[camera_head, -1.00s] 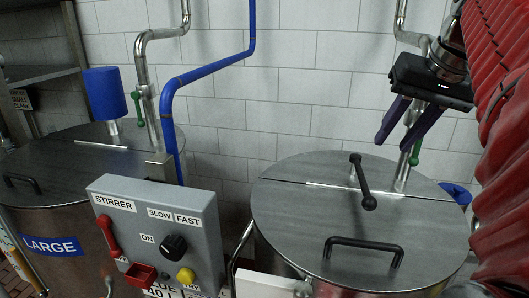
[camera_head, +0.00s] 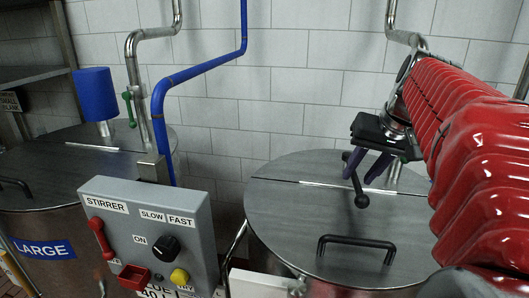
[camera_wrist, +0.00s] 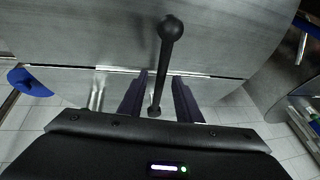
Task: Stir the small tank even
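The round steel tank on the right (camera_head: 290,220) has a flat lid with a black crank (camera_head: 356,181) ending in a ball knob. The crank also shows in the wrist view (camera_wrist: 163,68), pointing up the picture. My gripper (camera_head: 362,172) is over the back half of the lid, its dark purple fingers pointing down at the crank. In the wrist view my gripper (camera_wrist: 160,82) is open, with one finger on each side of the crank bar and a gap to each. The fingers partly hide the crank's upper end in the head view.
A grey stirrer control box (camera_head: 150,235) with a red lever, black knob and yellow button stands in front. A black lid handle (camera_head: 357,240) is near the lid's front. The tank labelled LARGE (camera_head: 45,250) is left. Pipes run up the tiled wall.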

